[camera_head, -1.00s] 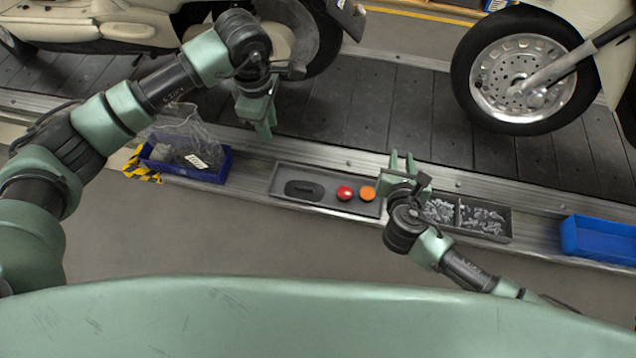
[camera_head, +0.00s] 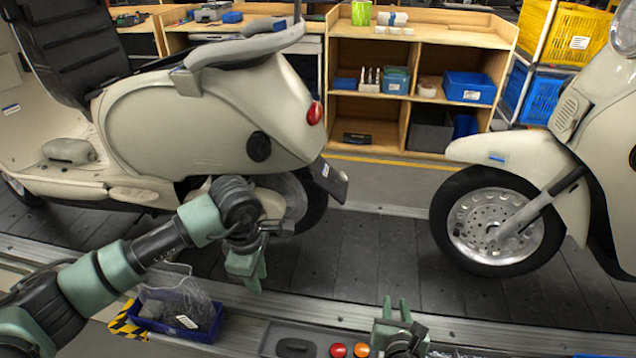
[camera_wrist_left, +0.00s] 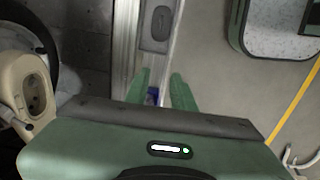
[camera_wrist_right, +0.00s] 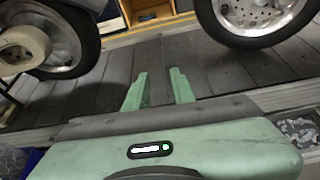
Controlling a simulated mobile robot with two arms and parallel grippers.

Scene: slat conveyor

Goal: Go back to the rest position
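My left gripper (camera_head: 252,284) hangs over the conveyor edge, near the rear wheel of the left scooter (camera_head: 200,120). In the left wrist view its two green fingers (camera_wrist_left: 160,85) stand apart with nothing held between them. My right gripper (camera_head: 396,306) is low in the head view, above the conveyor's near edge, with its fingers pointing away from me. In the right wrist view its fingers (camera_wrist_right: 158,85) are apart and empty, over the dark slats.
A blue bin (camera_head: 205,332) with a clear bag stands lower left. A second scooter's front wheel (camera_head: 480,220) is right. A wooden shelf (camera_head: 420,100) stands behind.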

